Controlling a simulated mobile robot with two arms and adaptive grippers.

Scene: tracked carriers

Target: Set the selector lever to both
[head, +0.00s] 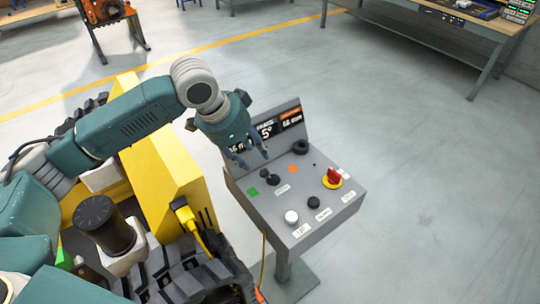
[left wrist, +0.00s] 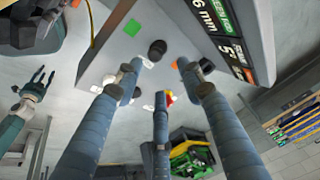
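The selector lever (head: 268,177) has a black knob and stands on the grey sloped console between a green square (head: 252,191) and an orange square (head: 291,169). A white label lies beside it, too small to read. In the left wrist view the lever knob (left wrist: 157,48) shows beyond the spread fingers. My left gripper (head: 251,158) is above the console's upper left part, open and empty, apart from the lever. My right gripper (left wrist: 38,76) shows at the left of the left wrist view, with fingers apart and nothing seen between them. It is out of the head view.
The console (head: 345,203) also carries a red knob on a yellow base (head: 333,178), a white button (head: 291,217), black knobs and a display (head: 291,117). A yellow machine body (head: 160,180) stands close on the left. Floor to the right is clear.

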